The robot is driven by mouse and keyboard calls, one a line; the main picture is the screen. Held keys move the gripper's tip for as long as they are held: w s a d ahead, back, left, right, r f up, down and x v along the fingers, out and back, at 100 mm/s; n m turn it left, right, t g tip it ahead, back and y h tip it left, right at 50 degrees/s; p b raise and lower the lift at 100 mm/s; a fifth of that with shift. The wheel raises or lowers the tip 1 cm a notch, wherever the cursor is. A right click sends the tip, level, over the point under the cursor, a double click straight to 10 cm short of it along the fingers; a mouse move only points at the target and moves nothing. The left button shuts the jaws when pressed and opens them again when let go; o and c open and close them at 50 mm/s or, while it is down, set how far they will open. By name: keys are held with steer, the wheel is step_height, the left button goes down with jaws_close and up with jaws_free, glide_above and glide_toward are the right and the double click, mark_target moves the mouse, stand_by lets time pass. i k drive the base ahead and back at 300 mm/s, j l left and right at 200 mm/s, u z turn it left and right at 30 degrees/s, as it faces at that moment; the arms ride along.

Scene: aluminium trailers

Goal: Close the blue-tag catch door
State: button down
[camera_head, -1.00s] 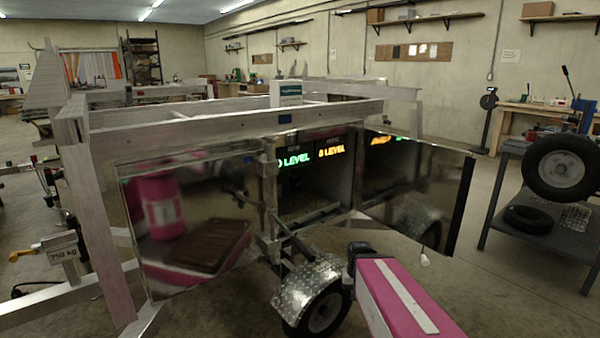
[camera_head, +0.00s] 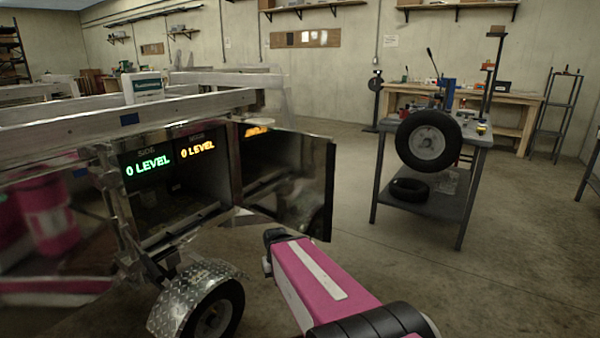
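Two shiny metal doors stand open on the side of an aluminium trailer. The left door (camera_head: 85,235) is mirror-like, with pink reflections, and is cut by the left edge. The right door (camera_head: 300,190) stands out to the right of the compartments. I cannot tell which door is the blue-tag one. My pink arm link reaches in from the bottom, in front of the right door. My gripper's fingers are not seen.
A wheel with a checker-plate fender (camera_head: 190,290) stands below. A grey table (camera_head: 470,140) with tyres is at the right. The floor between it and the trailer is clear.

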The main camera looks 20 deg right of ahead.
mark_target(286, 178)
steer(key=i+l, duration=0.1)
steer(key=l, duration=0.35)
steer(key=i+l, duration=0.1)
steer(key=l, duration=0.35)
steer(key=i+l, duration=0.1)
steer(key=l, duration=0.35)
steer(key=i+l, duration=0.1)
steer(key=l, duration=0.35)
steer(key=i+l, duration=0.1)
steer(key=l, duration=0.35)
steer(key=i+l, duration=0.1)
steer(key=l, duration=0.35)
steer(key=i+l+u, duration=0.1)
steer(key=l+u, duration=0.15)
steer(key=l, duration=0.75)
steer(key=l+u, duration=0.25)
steer(key=l, duration=0.75)
steer(key=u, duration=1.3)
steer(key=i+l, duration=0.05)
